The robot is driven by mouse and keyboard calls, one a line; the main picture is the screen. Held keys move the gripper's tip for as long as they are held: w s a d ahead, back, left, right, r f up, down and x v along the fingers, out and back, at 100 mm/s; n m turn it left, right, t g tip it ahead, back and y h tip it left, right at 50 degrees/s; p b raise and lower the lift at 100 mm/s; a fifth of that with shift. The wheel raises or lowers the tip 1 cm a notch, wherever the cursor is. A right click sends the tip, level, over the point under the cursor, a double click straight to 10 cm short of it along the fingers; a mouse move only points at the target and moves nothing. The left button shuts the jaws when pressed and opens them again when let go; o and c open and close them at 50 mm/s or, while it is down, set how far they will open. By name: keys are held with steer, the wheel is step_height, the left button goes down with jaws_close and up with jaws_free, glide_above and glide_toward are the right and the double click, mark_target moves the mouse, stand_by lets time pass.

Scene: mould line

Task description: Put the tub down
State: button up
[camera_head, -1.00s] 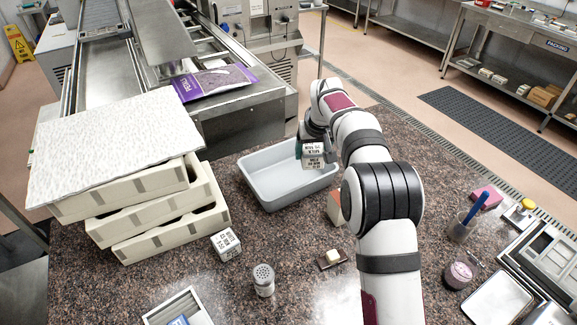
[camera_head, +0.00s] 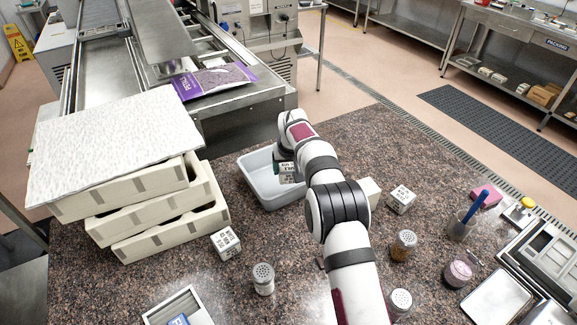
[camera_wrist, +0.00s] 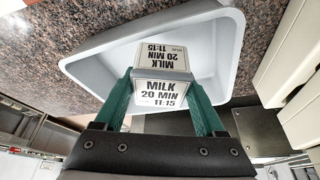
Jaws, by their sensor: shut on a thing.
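The white cube labelled MILK (camera_head: 289,173) is between the green fingers of my gripper (camera_wrist: 160,84). In the wrist view the cube (camera_wrist: 161,92) shows two printed faces, and the fingers close on its sides. The pale grey rectangular tub (camera_head: 256,184) sits on the speckled counter, right of the stacked moulds. My gripper and the cube are over the tub's open inside, towards its right part. The tub (camera_wrist: 100,60) also shows behind the cube in the wrist view. Whether the cube touches the tub floor cannot be told. My arm hides the tub's right end.
Stacked cream moulds (camera_head: 160,214) under a white board (camera_head: 115,140) stand left of the tub. Another labelled cube (camera_head: 226,243) and a shaker (camera_head: 263,279) stand in front. A labelled cube (camera_head: 401,200) and a brown-filled shaker (camera_head: 404,245) stand right of my arm.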

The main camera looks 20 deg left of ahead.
steer(key=shift+f, duration=0.25)
steer(key=o, duration=1.4)
steer(key=shift+o, duration=0.2)
steer(key=shift+r, duration=0.2)
steer(key=v, duration=1.3)
steer(key=s+d+r+m+g, duration=0.1)
steer(key=s+d+r+m, duration=0.2)
steer(key=s+d, duration=0.6)
steer(key=s+d+r+m+g, duration=0.1)
steer(key=s+d+r+m, duration=0.2)
steer(key=s+d, duration=0.7)
steer(key=s, duration=0.5)
steer(key=shift+s+m+g+h, duration=0.3)
steer(key=shift+s+m+g, duration=0.05)
steer(key=shift+m+g, duration=0.05)
steer(key=s+d+f+m, duration=0.1)
steer(key=s, duration=0.4)
steer(key=s+f+m+g, duration=0.1)
steer(key=s+f, duration=0.1)
steer(key=s, duration=0.3)
steer(key=s+d+f+m, duration=0.1)
steer(key=s+f, duration=0.1)
steer(key=s, duration=0.4)
steer(key=shift+s+d+f, duration=0.15)
steer(key=shift+d, duration=0.2)
steer(key=shift+c, duration=0.2)
